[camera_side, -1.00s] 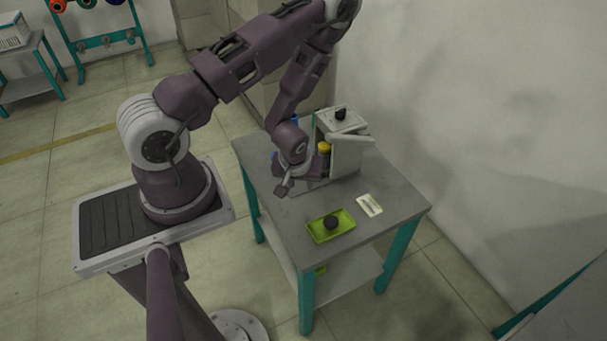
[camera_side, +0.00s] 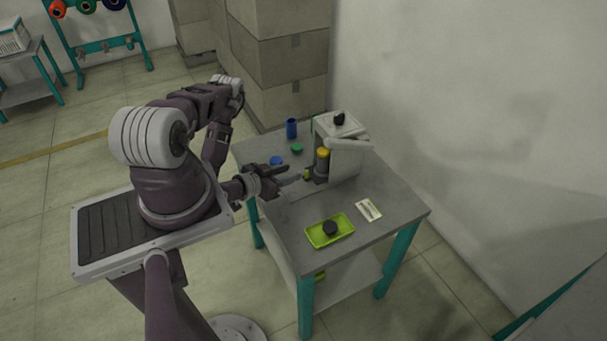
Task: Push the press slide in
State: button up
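The press (camera_side: 347,160) is a pale grey box-shaped machine with a dark knob on top, standing at the back right of the table. On its left side is a dark upright cylinder with a yellow top (camera_side: 322,153). Low in front of it a small yellow-green piece (camera_side: 307,174) shows. A light grey flat strip (camera_side: 305,189), perhaps the press slide or its base, reaches out to the left on the table. My gripper (camera_side: 284,181) is left of the press, low over the table and pointing right at it. Its fingers look spread with nothing between them. Contact with the slide cannot be told.
A lime green tray (camera_side: 316,241) holding a black round piece (camera_side: 330,228) is at the front. A white card (camera_side: 369,210) lies right of it. A blue cylinder (camera_side: 291,127), a green disc (camera_side: 296,148) and a blue disc (camera_side: 276,160) stand at the back left.

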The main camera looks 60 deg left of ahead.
aim_at(306, 174)
notch_tip(306, 174, down, 2)
jog(key=shift+w+a+f, duration=0.1)
jog(key=shift+w+f, duration=0.05)
jog(key=shift+f, duration=0.2)
jog(key=x, duration=0.6)
jog(key=shift+w+a+f, duration=0.1)
jog(key=shift+w+f, duration=0.15)
jog(key=shift+w, duration=0.1)
grip_shut()
dwell(0.7)
